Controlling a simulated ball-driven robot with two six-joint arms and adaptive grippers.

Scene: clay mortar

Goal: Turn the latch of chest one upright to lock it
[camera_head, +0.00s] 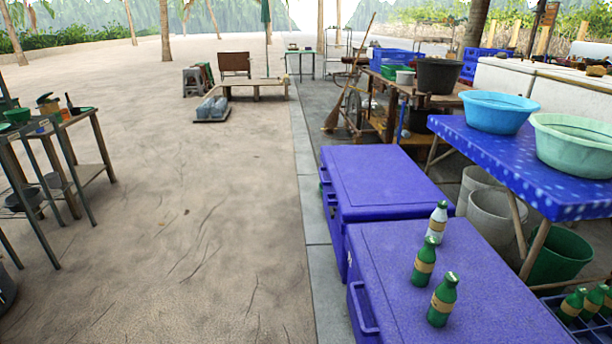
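Two blue-purple chests stand end to end on the right. The farther chest (380,178) has a closed lid and a bare top. The nearer chest (400,262) is also closed, with bottles on its lid. I cannot tell which of them is chest one. Small fittings (327,190) show on the left side of the farther chest, too small to tell whether one is a latch or how it is turned. A looped handle (362,310) sticks out from the left side of the nearer chest. Neither of my grippers is in view.
A blue table (455,150) with two basins is to the right. Open sand (190,210) and a paved strip (318,260) lie left of the chests. A shelf table (85,170) stands far left.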

